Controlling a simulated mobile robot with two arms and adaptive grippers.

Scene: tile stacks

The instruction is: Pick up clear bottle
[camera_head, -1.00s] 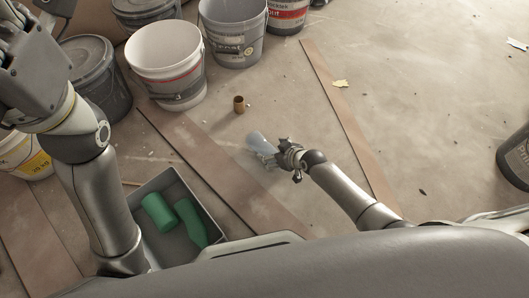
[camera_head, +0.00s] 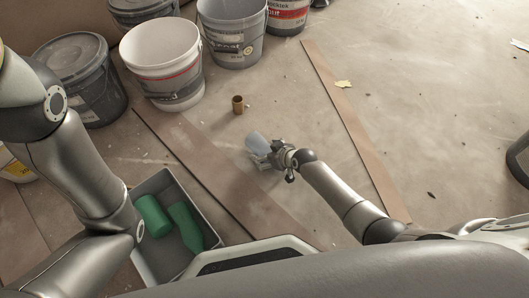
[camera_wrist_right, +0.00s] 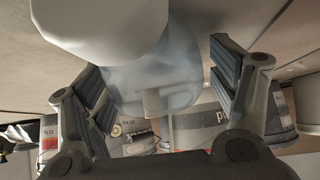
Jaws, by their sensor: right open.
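The clear bottle (camera_head: 258,143) is pale and translucent, at the middle of the head view, at the tip of my right arm. My right gripper (camera_head: 265,158) is open around or just beside it. In the right wrist view the bottle (camera_wrist_right: 160,70) fills the upper middle, between the two spread fingers of the right gripper (camera_wrist_right: 165,95). Whether a finger touches it I cannot tell. My left arm comes in at the left of the head view, but its gripper is out of the picture.
A grey bin (camera_head: 151,261) with two green objects (camera_head: 152,216) stands near my base. A small brown cup (camera_head: 237,104) stands beyond the bottle. Buckets (camera_head: 163,62) line the back left. Flat boards (camera_head: 214,163) lie on the floor. The floor at right is mostly clear.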

